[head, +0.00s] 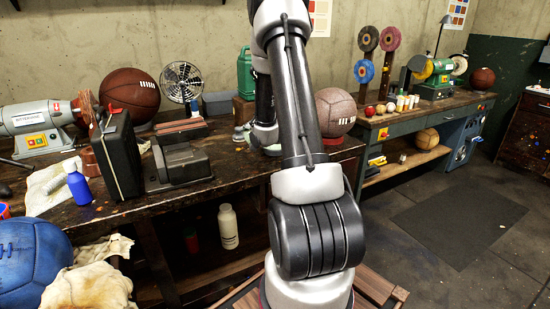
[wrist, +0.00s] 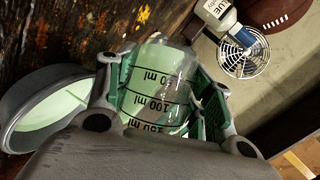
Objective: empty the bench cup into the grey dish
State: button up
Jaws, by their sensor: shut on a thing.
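My gripper (wrist: 165,78) is shut on a clear cup (wrist: 160,72) with black millilitre marks, shown in the wrist view. Its green-lined fingers press the cup from both sides. Pale green shows through the cup wall, but how much liquid is in it I cannot tell. The grey dish (wrist: 22,92) lies on the dark bench just left of the cup, with pale green liquid inside. The cup's rim is hidden behind the gripper body. In the head view my arm hides most of the gripper and cup.
In the wrist view a glue bottle (wrist: 221,17) stands near a wire fan (wrist: 243,55). In the head view the bench holds a vise (head: 180,165), a black case (head: 115,155), a brown ball (head: 130,94) and a pale leather ball (head: 335,112). A green can (head: 245,73) stands behind.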

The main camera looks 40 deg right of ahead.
jog(key=shift+f+m+t+y+p, duration=0.25)
jog(key=shift+m+t+y+p, duration=0.05)
jog(key=shift+m+t+p, duration=0.25)
dwell(1.4)
jog(key=shift+s+d+r+m+t+y, duration=0.2)
jog(key=shift+s+d+r+m, duration=0.1)
jog(key=shift+d, duration=0.1)
jog(key=shift+s+d+r+m+t+y, duration=0.15)
jog(key=shift+d+r+m, duration=0.1)
jog(key=shift+d, duration=0.15)
dwell(1.2)
jog(key=shift+s+d+r+m+t+y, duration=0.15)
jog(key=shift+d+r+m+t+y, duration=0.1)
jog(key=shift+r+m+t, duration=0.35)
dwell(1.9)
